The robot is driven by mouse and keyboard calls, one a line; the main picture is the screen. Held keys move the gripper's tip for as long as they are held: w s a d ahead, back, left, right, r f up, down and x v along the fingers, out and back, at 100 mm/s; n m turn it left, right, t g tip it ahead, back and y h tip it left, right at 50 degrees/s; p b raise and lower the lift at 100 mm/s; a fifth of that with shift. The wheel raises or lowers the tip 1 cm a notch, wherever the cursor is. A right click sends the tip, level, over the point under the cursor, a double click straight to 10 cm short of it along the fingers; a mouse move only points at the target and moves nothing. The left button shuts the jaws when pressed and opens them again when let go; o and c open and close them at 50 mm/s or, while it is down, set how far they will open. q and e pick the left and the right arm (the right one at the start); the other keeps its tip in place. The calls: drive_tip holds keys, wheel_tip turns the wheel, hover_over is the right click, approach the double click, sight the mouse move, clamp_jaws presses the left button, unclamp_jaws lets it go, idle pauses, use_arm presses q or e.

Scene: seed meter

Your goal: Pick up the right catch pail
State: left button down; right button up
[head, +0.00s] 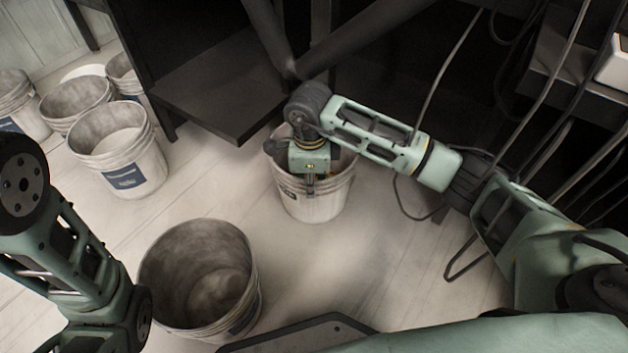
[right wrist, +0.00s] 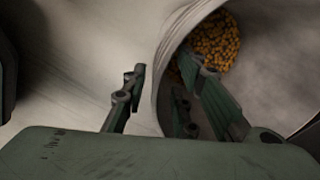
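A whitish pail (head: 315,205) stands on the floor below the dark frame, under my right gripper (head: 311,178). The right wrist view shows yellow-orange grains (right wrist: 214,42) inside this pail (right wrist: 268,85). In that view my right gripper (right wrist: 162,72) is open, with one finger outside the rim and the other inside the pail. The rim runs between the fingers; I cannot tell whether either finger touches it. A second, empty-looking pail (head: 200,275) stands at the front, left of centre. My left arm shows at the left edge, but its gripper is not visible.
Several more pails, one with a blue label (head: 125,175), stand at the upper left. A dark shelf (head: 225,100) and frame legs are behind the right pail. Cables (head: 440,205) hang at the right. Bare floor (head: 330,265) lies between the two nearer pails and my body.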

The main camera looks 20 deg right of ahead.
sight(313, 200)
drive_tip(key=f+b, duration=0.2)
drive_tip(key=f, duration=0.2)
drive_tip(key=shift+d+b, duration=0.25)
drive_tip(key=shift+b, duration=0.15)
drive_tip(key=shift+r, duration=0.1)
clamp_jaws()
drive_tip(key=shift+w, duration=0.1)
